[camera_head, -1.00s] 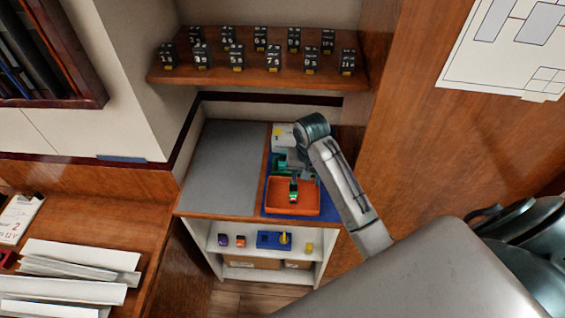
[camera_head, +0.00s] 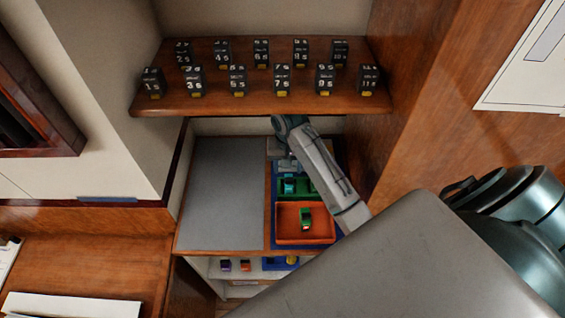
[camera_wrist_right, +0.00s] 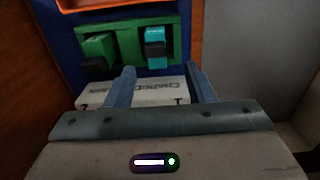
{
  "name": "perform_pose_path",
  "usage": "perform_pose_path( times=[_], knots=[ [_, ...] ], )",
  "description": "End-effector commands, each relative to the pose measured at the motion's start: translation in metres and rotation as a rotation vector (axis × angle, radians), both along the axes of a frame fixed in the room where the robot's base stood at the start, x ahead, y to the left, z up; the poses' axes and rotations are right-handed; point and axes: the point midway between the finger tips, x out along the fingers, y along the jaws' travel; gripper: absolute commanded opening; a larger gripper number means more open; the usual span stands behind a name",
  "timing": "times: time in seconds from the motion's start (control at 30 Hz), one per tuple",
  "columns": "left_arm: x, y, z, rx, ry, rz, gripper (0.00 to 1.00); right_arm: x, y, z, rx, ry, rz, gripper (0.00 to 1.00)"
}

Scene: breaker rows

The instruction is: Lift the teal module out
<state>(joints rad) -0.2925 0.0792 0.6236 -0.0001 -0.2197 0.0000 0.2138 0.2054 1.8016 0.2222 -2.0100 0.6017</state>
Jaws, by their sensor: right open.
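The teal module (camera_wrist_right: 155,42) sits in the right slot of a green holder (camera_wrist_right: 128,46) in the right wrist view. The fingers do not touch the teal module. A green block (camera_wrist_right: 98,46) fills the holder's left slot. My left gripper is out of view.
An orange tray (camera_head: 283,240) with a green module (camera_head: 305,219) inside stands in front of the holder. The white box (camera_wrist_right: 150,98) is behind it. A bare grey surface (camera_head: 222,195) lies to the left. A wooden shelf (camera_head: 215,103) with several black numbered modules is above.

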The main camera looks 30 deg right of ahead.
Motion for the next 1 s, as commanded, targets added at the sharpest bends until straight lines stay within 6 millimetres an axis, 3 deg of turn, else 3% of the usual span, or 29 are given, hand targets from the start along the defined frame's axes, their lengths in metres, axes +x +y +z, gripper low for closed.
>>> perform_pose_path(
  times=[0.23, 0.37, 0.5, 0.7, 0.9, 0.93, 1.0],
  knots=[
    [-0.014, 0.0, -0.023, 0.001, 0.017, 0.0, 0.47, -0.001, 0.0, -0.023, 0.0, 0.0, 0.0, 0.49],
    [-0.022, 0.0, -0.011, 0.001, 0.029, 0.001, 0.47, -0.001, 0.0, -0.029, 0.001, 0.004, 0.0, 0.49],
    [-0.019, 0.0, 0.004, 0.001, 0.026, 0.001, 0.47, -0.003, -0.001, -0.049, 0.001, 0.007, 0.0, 0.49],
    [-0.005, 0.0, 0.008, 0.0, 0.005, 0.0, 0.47, -0.001, -0.001, -0.071, 0.001, 0.001, 0.0, 0.49],
    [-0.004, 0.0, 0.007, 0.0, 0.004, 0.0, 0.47, -0.001, -0.001, -0.073, 0.0, 0.0, 0.0, 0.49],
    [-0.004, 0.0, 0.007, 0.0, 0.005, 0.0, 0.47, -0.001, -0.001, -0.073, 0.0, 0.0, 0.0, 0.47],
    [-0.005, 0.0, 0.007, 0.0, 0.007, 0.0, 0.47, -0.001, -0.001, -0.073, 0.0, 0.0, 0.0, 0.33]
  ],
)
